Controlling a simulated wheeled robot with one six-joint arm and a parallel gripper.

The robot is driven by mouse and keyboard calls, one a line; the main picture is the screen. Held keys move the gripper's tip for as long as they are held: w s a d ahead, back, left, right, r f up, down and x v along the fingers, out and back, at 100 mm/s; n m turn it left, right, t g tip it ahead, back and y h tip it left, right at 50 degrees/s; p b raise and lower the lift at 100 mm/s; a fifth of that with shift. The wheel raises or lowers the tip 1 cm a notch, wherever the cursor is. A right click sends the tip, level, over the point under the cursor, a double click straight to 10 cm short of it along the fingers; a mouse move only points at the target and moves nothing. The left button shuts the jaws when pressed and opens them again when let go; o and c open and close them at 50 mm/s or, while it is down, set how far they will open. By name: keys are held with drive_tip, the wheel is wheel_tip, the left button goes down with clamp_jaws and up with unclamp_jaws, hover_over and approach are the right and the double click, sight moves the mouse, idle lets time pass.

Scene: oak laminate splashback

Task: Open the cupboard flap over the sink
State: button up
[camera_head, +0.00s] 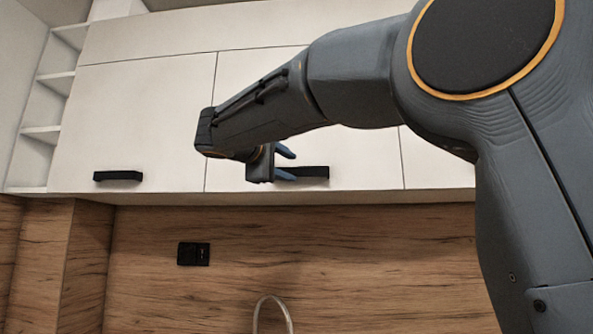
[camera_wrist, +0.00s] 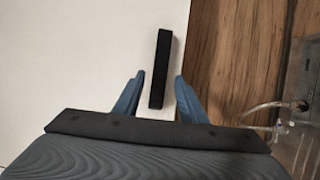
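The white cupboard flap (camera_head: 232,95) above the tap is closed, flush with the fronts beside it. Its black bar handle (camera_head: 315,172) is near its lower edge. My gripper (camera_head: 290,164) is at the left part of this handle, with its blue fingers open. In the wrist view the handle (camera_wrist: 162,60) lies between the two spread fingertips of my gripper (camera_wrist: 159,78), with a gap on each side. Whether the fingers reach around it in depth is hard to tell. My arm hides much of the flap in the head view.
A closed cupboard front (camera_head: 135,120) with its own black handle (camera_head: 118,175) is to the left, beside open shelves (camera_head: 57,83). Below are the wooden splashback (camera_head: 380,260), a black socket (camera_head: 193,254) and the tap (camera_head: 273,300). The sink (camera_wrist: 303,110) shows at the wrist view's right edge.

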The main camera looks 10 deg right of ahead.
sight(300, 171)
drive_tip(key=shift+p+x, duration=0.75)
drive_tip(key=shift+x, duration=1.9)
clamp_jaws()
